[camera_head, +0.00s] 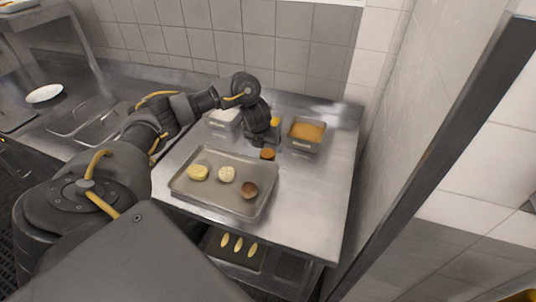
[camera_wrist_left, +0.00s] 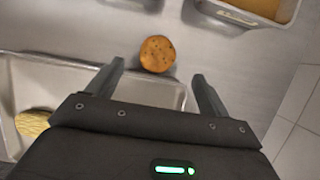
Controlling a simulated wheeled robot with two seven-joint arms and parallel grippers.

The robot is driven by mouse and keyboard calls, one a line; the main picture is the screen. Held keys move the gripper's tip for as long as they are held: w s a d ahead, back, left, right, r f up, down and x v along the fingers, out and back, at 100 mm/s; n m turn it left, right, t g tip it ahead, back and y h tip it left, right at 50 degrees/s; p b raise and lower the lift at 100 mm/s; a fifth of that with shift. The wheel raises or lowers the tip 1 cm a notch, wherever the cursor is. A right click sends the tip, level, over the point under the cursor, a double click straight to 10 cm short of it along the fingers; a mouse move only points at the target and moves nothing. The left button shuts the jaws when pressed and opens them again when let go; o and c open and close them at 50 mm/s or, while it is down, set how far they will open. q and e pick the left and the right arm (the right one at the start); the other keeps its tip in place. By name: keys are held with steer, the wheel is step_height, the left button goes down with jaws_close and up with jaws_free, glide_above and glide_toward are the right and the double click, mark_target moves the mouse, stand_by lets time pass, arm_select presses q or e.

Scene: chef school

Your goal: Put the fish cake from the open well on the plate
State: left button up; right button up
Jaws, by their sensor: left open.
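A round, speckled brown cake (camera_head: 267,154), which may be the fish cake, lies on the steel counter just beyond the tray. In the left wrist view this cake (camera_wrist_left: 157,54) sits just ahead of the fingertips, in line with the gap between them. My left gripper (camera_wrist_left: 158,73) is open and empty; in the head view it (camera_head: 268,140) hangs over the counter close to the cake. A white plate (camera_head: 45,93) lies far left on another counter. Steel wells (camera_head: 78,114) are set in the left counter; I cannot tell which is open. My right gripper is not in view.
A shallow metal tray (camera_head: 206,197) holds a yellowish, a pale and a brown round piece. A steel pan (camera_head: 302,145) with orange contents stands right of the gripper, and a pale container (camera_head: 223,118) stands behind my arm. The counter's right side is clear, near a tiled wall.

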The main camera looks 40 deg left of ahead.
mark_target(267, 153)
arm_select(q)
steer(key=shift+x, duration=0.85)
steer(key=shift+f, duration=0.1)
steer(key=x, duration=0.5)
steer(key=shift+a, duration=0.25)
steer(key=shift+s, duration=0.1)
steer(key=shift+c, duration=0.4)
steer(key=c, duration=1.1)
steer(key=shift+r, duration=0.25)
